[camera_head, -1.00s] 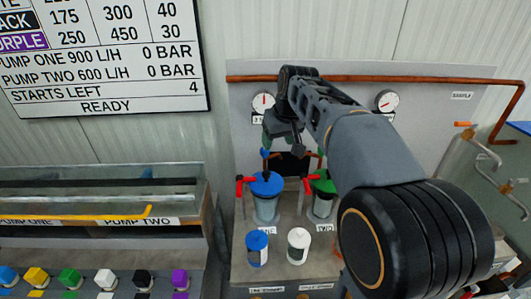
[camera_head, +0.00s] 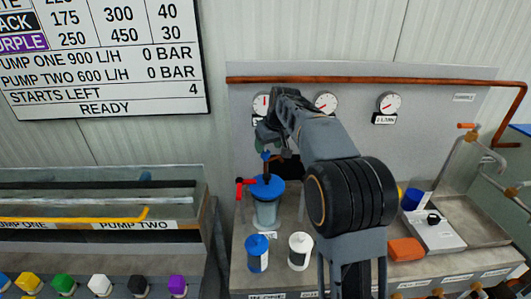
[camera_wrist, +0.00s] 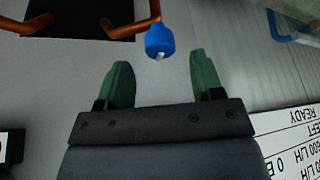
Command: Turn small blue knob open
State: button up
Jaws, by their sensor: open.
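The small blue knob (camera_head: 265,155) stands above the blue-lidded vessel in the head view. In the wrist view the blue knob (camera_wrist: 160,38) is at the top middle, just beyond the fingertips and roughly centred between them. My gripper (camera_wrist: 159,63) is open and empty, with a green finger on each side and a clear gap between them. In the head view my gripper (camera_head: 266,137) is close above the knob and partly hidden by my own arm. I cannot tell any contact with the knob.
A blue-lidded vessel (camera_head: 266,205) with a red handle (camera_head: 240,182) stands below the knob. A copper pipe (camera_head: 400,80) runs along the back panel. A tray (camera_head: 432,232) and orange cloth (camera_head: 405,249) lie right.

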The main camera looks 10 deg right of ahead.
aim_at(266, 151)
jog(key=shift+x, duration=1.8)
jog(key=shift+c, duration=0.4)
jog(key=c, duration=0.8)
jog(key=shift+c, duration=0.2)
